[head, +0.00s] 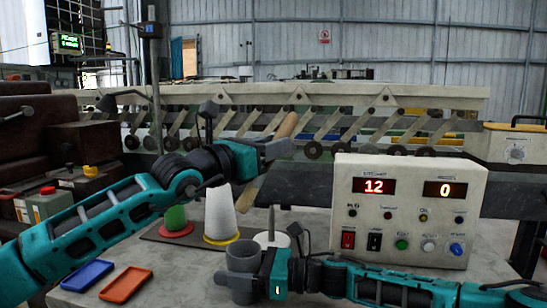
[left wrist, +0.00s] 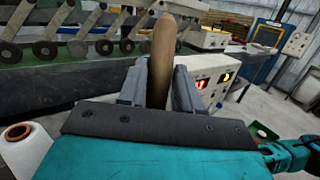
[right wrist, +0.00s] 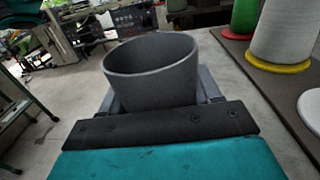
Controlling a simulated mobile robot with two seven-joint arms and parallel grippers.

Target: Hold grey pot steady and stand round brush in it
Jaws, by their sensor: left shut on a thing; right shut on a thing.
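The round brush (head: 286,125) is held tilted in my left gripper (head: 279,149), above the table and above the pot. Its wooden handle (left wrist: 164,55) stands between the fingers in the left wrist view. Its lower, tan end (head: 249,193) points down and left in the head view, apart from the pot. The grey pot (head: 242,256) stands upright at the table's front. My right gripper (head: 240,284) is shut on it from the right. The right wrist view shows the pot's open mouth (right wrist: 150,55); the part of its inside that shows is empty.
A white cone (head: 220,212) on a yellow base and a green spool (head: 176,219) stand on a dark mat behind the pot. A control box (head: 408,208) stands at right. Blue (head: 88,275) and orange (head: 126,284) trays lie at left.

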